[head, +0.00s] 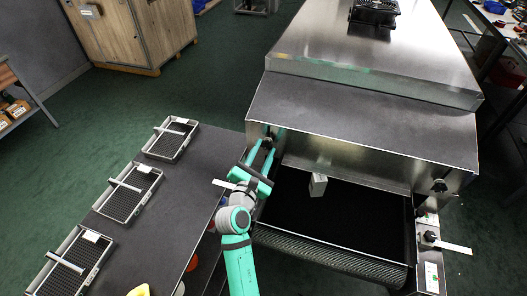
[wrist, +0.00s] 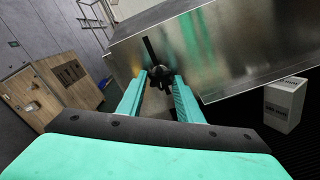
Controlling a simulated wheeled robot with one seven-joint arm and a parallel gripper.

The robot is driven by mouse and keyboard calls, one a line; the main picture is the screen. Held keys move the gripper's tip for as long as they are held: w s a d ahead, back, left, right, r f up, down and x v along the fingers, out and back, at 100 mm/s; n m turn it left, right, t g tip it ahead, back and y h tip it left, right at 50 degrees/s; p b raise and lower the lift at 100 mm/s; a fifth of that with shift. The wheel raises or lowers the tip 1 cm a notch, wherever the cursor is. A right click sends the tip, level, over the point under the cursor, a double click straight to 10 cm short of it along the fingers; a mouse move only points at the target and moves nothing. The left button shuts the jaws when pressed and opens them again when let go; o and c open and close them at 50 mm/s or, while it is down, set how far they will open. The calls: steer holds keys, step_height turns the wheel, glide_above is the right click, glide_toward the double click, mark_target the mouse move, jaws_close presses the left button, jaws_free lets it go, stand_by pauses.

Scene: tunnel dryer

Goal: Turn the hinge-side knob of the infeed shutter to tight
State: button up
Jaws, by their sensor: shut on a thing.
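My gripper (head: 266,146) reaches to the left end of the dryer's metal front panel, the shutter (head: 360,152). Its teal fingers show from behind in the wrist view (wrist: 159,78). They are shut on a dark knob (wrist: 158,71), one finger on each side. A dark bar stands up from the knob against the metal. In the head view the fingers mostly hide this knob. A second dark knob (head: 438,186) sits at the right end of the shutter, away from my gripper. I cannot tell the knobs' tightness from these views.
The dark belt (head: 340,222) lies below. A dark table (head: 150,225) with several mesh trays is at left. A switch panel (head: 430,240) is at right.

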steer(key=m, duration=0.7)
steer(key=shift+a, duration=0.1)
steer(key=m, duration=0.4)
steer(key=shift+m, duration=2.1)
steer(key=o, duration=1)
steer(key=shift+r, duration=0.1)
steer(key=shift+o, duration=0.2)
steer(key=v, duration=1.1)
